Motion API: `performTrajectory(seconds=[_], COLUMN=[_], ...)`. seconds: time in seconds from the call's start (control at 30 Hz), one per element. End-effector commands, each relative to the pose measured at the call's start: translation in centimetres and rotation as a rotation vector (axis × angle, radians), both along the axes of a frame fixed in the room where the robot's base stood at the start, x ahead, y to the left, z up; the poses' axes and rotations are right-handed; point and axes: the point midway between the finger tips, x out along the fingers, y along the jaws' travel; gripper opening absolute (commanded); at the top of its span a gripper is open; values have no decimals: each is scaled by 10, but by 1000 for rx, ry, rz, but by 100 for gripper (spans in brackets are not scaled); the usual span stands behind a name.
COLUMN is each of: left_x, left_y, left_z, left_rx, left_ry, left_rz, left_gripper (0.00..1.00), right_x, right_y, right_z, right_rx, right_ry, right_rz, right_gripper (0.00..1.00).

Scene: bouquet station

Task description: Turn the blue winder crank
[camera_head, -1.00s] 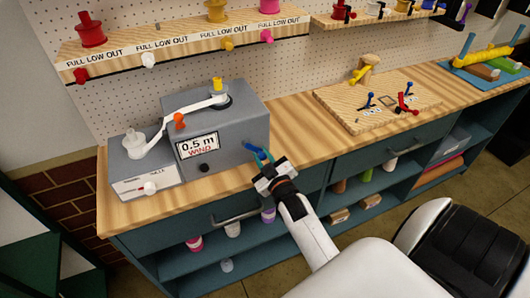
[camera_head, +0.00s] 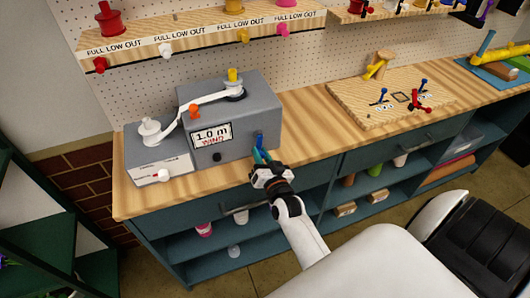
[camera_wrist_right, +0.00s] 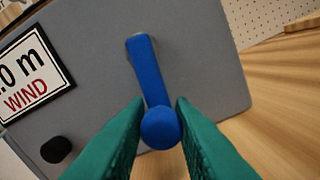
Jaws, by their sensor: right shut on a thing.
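The grey winder machine (camera_head: 245,112) stands on the wooden counter, and its display (camera_head: 211,135) reads "1.0 m WIND". The blue winder crank (camera_wrist_right: 148,75) is on its front face; in the right wrist view its arm runs up and slightly left from a round blue knob (camera_wrist_right: 160,127). My right gripper (camera_head: 262,157) is at the crank, its green fingers on both sides of the knob, shut on it. A white ribbon (camera_head: 200,108) runs from a white spool (camera_head: 150,130) past an orange piece (camera_head: 195,111) to the machine's top. My left gripper is not in view.
A black knob (camera_wrist_right: 56,150) is on the machine's face below the display. A wooden board (camera_head: 390,100) with blue and red levers lies to the right on the counter. Shelves with spools hang above. Drawer handles (camera_head: 240,208) stick out below the counter edge.

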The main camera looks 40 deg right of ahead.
Motion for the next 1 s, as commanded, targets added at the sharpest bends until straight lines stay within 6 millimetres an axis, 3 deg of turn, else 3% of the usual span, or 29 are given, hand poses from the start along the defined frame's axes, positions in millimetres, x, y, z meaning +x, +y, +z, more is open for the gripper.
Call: performTrajectory(seconds=[0.4, 1.0], left_x=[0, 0], left_y=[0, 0], left_z=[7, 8], left_rx=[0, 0], left_ry=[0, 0], left_rz=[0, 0], left_gripper=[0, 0], right_x=[3, 4], right_y=[9, 11], right_z=[7, 7], right_rx=[233, 288], right_ry=[-65, -78], right_rz=[-2, -3], right_gripper=[0, 0])
